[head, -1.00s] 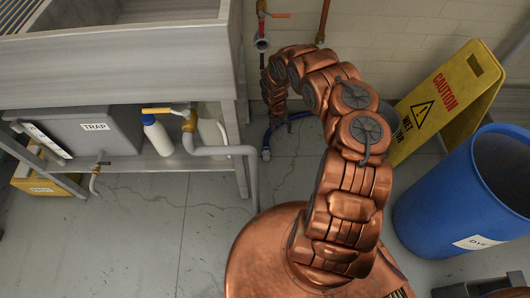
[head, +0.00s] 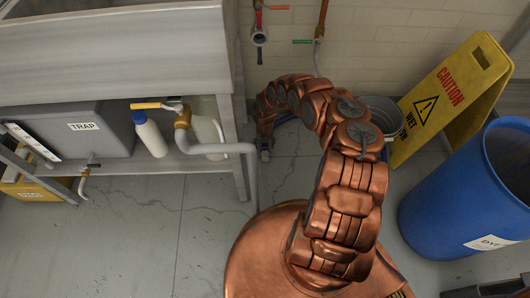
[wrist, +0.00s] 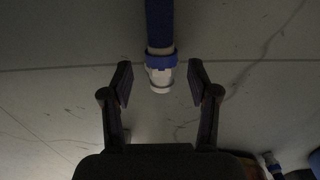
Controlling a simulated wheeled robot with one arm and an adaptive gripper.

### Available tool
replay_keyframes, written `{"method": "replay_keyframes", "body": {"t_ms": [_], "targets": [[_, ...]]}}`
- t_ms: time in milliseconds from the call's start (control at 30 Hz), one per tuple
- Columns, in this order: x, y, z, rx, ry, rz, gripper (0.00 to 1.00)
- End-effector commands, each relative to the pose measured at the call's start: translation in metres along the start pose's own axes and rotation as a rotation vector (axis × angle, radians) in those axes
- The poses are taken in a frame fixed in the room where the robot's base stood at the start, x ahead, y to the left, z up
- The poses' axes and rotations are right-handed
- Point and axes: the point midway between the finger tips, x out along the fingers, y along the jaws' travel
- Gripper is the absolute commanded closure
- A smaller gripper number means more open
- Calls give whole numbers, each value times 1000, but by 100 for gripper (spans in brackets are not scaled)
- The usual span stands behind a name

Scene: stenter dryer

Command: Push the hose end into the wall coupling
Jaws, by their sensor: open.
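The blue hose (wrist: 159,22) comes in from the top of the wrist view and ends in a blue collar and a pale hose end (wrist: 160,76). The hose end also shows low by the floor in the head view (head: 265,154), just below my arm's tip. My gripper (wrist: 160,90) is open, one finger on each side of the hose end, with gaps on both sides. In the head view my arm hides most of the gripper.
A second pipe with a green lever (head: 303,41) is to the right. A steel tank (head: 120,50) and its shelf stand close on the left. A grey bucket (head: 384,112), yellow caution sign (head: 448,95) and blue drum (head: 450,200) stand on the right.

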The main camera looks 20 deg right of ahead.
Motion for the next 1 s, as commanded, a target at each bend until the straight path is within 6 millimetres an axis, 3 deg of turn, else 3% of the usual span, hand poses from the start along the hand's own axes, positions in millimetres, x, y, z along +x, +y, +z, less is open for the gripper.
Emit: {"method": "replay_keyframes", "body": {"t_ms": [233,533,1000], "targets": [[37,-1,3,1,2,1,40],[41,-2,3,0,1,-1,40],[41,-2,3,0,1,-1,88]]}}
